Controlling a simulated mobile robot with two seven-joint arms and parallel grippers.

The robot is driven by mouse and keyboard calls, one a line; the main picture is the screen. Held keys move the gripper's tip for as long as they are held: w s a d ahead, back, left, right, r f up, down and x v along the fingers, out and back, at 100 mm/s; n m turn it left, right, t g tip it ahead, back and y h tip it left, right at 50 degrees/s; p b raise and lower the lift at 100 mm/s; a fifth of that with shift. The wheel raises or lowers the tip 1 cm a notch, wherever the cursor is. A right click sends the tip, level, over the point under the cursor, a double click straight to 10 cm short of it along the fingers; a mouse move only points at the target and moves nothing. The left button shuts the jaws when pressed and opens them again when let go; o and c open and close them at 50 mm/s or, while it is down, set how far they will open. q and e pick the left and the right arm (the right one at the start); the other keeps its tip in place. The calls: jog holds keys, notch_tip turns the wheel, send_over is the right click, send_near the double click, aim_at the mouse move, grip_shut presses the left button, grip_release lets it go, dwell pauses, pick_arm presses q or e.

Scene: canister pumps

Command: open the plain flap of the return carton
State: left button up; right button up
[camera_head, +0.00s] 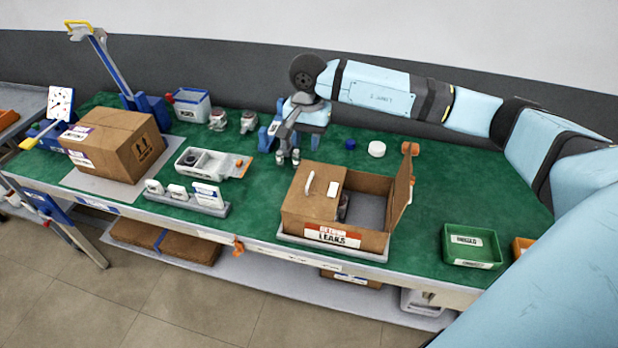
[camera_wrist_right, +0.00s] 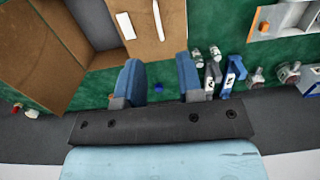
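The return carton (camera_head: 345,236) is a brown box with a red and white LEAKS label on its front. Its right-hand plain flap (camera_head: 401,188) stands up, and the right half of the carton is open to a grey interior. The left-hand flap (camera_head: 313,193), with a white handle and a small white label, lies flat over the left half. My right gripper (camera_head: 288,157) is behind the carton's back left corner, apart from it. Its two blue fingers (camera_wrist_right: 158,82) are spread with nothing between them in the right wrist view. My left gripper is not in view.
A closed brown carton (camera_head: 112,145) stands on the left. A grey tray with parts (camera_head: 207,163) and a card rack (camera_head: 188,196) lie between the cartons. A green bin (camera_head: 471,246) is at the right. A white cap (camera_head: 377,149) and a blue cap (camera_head: 350,144) lie behind the carton.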

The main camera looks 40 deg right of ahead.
jog(key=d, duration=0.1)
jog(key=p, duration=0.3)
send_near(309, 181)
notch_tip(309, 181, down, 7)
jog(key=shift+a+f, duration=0.15)
jog(key=shift+f, duration=0.55)
jog(key=shift+c, duration=0.2)
grip_shut()
